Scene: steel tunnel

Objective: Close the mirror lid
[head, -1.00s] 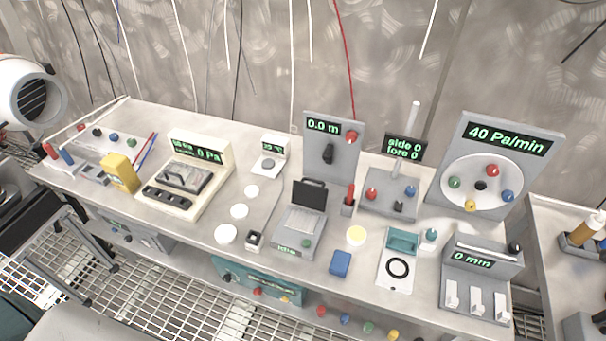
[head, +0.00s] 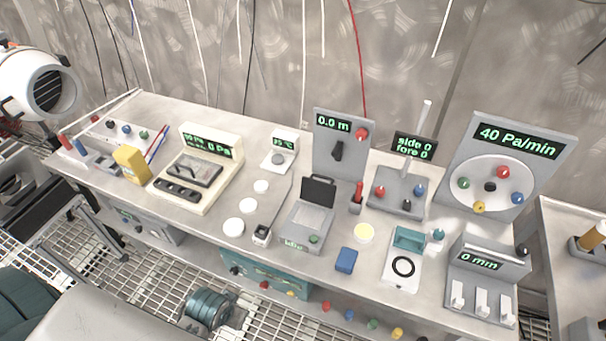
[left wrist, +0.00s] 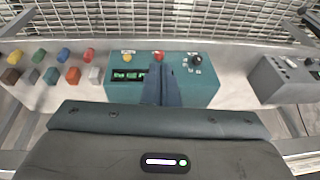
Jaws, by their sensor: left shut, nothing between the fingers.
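A small grey box with a lit "idle" readout (head: 304,229) stands in the middle of the bench. Its dark lid (head: 319,190) stands raised at the box's back edge, leaving the pale top face uncovered. This looks like the mirror lid; no mirror surface can be made out. In the left wrist view my left gripper (left wrist: 162,75) is shut and empty, its two dark fingers together in front of a teal box (left wrist: 208,88). The lid is not seen there. I cannot make out either gripper in the head view.
The teal box (head: 265,277) sits below the bench top, with several coloured knobs beside it. Near the lid are a grey "0.0 m" panel (head: 326,150), a red-handled tool in a holder (head: 357,196), a blue block (head: 346,260) and white discs (head: 234,227).

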